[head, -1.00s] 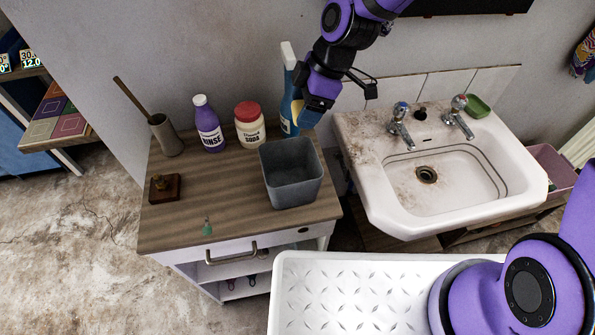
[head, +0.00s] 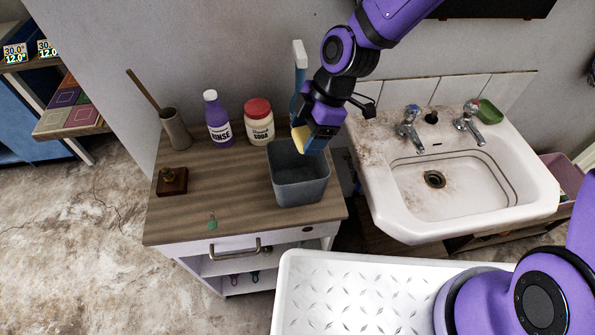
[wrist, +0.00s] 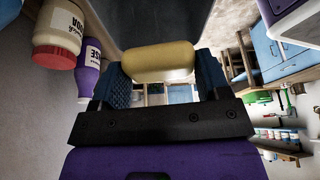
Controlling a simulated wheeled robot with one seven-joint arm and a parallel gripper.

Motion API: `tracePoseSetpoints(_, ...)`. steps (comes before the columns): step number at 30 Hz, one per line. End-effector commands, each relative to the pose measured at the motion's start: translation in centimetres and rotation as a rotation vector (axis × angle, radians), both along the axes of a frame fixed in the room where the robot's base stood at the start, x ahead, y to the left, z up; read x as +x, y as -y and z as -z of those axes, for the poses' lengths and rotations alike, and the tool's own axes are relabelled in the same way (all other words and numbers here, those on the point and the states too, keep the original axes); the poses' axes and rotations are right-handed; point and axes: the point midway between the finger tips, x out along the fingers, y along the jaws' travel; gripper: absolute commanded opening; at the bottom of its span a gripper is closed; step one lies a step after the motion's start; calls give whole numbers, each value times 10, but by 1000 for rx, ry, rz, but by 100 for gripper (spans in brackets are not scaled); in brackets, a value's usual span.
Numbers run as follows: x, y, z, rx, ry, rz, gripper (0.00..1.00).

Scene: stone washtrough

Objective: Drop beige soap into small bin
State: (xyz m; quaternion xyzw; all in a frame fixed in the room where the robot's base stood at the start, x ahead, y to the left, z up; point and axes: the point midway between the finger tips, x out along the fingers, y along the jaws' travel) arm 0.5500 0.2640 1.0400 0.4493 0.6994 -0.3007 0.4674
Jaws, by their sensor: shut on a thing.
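The beige soap (head: 300,139) is held in my gripper (head: 312,141), which is shut on it. In the wrist view the soap (wrist: 158,61) sits between the two blue fingers of my gripper (wrist: 160,75). The small bin (head: 300,190) is a grey, square, open-topped container on the wooden cabinet top. The soap is above the bin's back right part in the head view. The inside of the bin that shows looks empty. In the wrist view, a grey surface close beyond the soap looks like the bin (wrist: 150,18).
A soda jar with a red lid (head: 258,124) and a purple rinse bottle (head: 218,122) stand left of the bin. A brush holder (head: 175,130) is at the back left. The white sink (head: 380,200) is on the right.

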Motion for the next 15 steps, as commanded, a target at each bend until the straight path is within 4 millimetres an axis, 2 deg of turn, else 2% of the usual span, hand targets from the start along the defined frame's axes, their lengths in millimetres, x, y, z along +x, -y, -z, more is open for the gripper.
tracePoseSetpoints(8,0,0,2,0,1,0,34)
tracePoseSetpoints(9,0,0,2,0,1,0,72)
tracePoseSetpoints(12,0,0,1,0,1,0,95)
tracePoseSetpoints(13,0,0,1,0,1,0,99)
tracePoseSetpoints(15,0,0,1,0,1,0,99)
